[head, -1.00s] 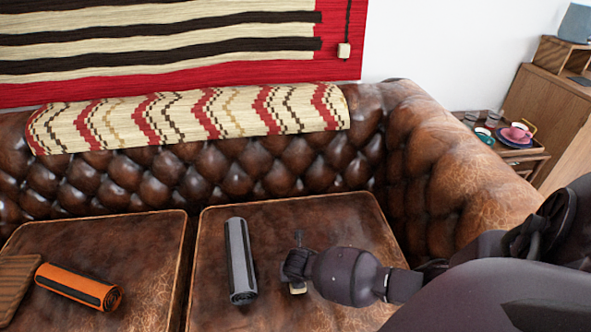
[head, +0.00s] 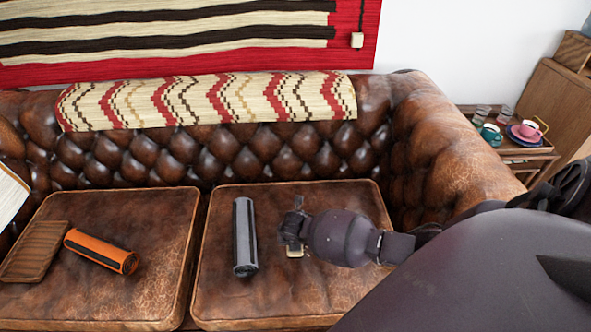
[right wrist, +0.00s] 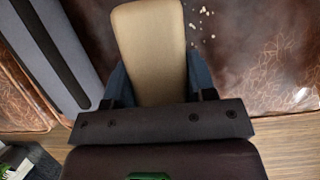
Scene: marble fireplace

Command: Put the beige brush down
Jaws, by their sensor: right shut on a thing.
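My right gripper (head: 290,232) is over the right seat cushion (head: 335,292) of the brown leather sofa, just right of the grey cylinder. In the right wrist view it is shut on the beige brush (right wrist: 150,48), whose flat, rounded tan back lies between the dark fingers. In the head view the gripper hides most of the brush; only a small pale bit (head: 295,252) shows below it. I cannot tell whether the brush touches the cushion. My left gripper is out of view.
A grey cylinder (head: 244,238) lies left of my gripper. An orange cylinder (head: 100,251) and a wooden tray (head: 33,250) lie on the left cushion. Pale crumbs (right wrist: 202,24) lie beside the brush. Cups stand on a side table (head: 518,150). The right cushion's front is clear.

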